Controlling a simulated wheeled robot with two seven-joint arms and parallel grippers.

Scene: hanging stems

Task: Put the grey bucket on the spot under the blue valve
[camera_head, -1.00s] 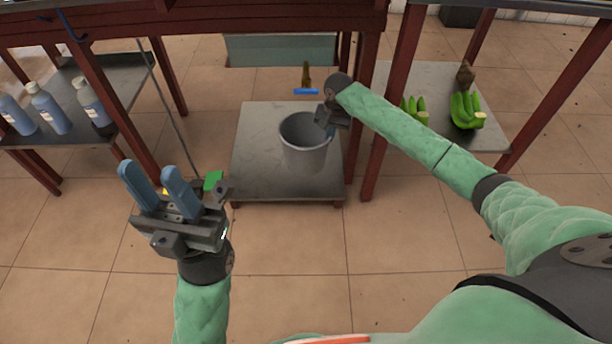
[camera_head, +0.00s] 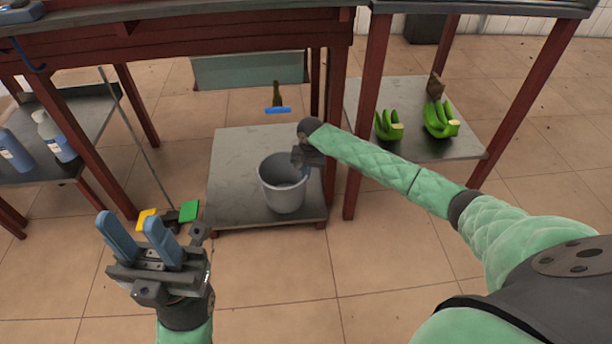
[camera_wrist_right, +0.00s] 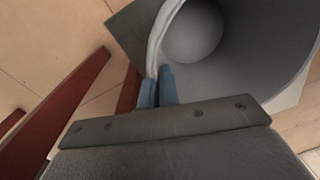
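The grey bucket (camera_head: 282,196) is upright over the front right part of a low grey platform (camera_head: 235,155). It looks to be resting there, though a small gap beneath cannot be ruled out. My right gripper (camera_head: 308,165) is at its right rim. In the right wrist view the blue fingers (camera_wrist_right: 158,88) are close together with the bucket rim (camera_wrist_right: 156,45) between them. My left gripper (camera_head: 140,238) is open and empty at lower left. A blue bar on a brown stem (camera_head: 278,108) shows behind the platform. I cannot tell whether it is the blue valve.
Red table legs (camera_head: 355,150) stand right of the bucket. Green bananas (camera_head: 440,120) lie on a right shelf (camera_head: 440,148); bottles (camera_head: 55,137) stand on a left shelf (camera_head: 95,120). Yellow (camera_head: 146,217) and green (camera_head: 188,210) pieces are near my left gripper. The front floor is clear.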

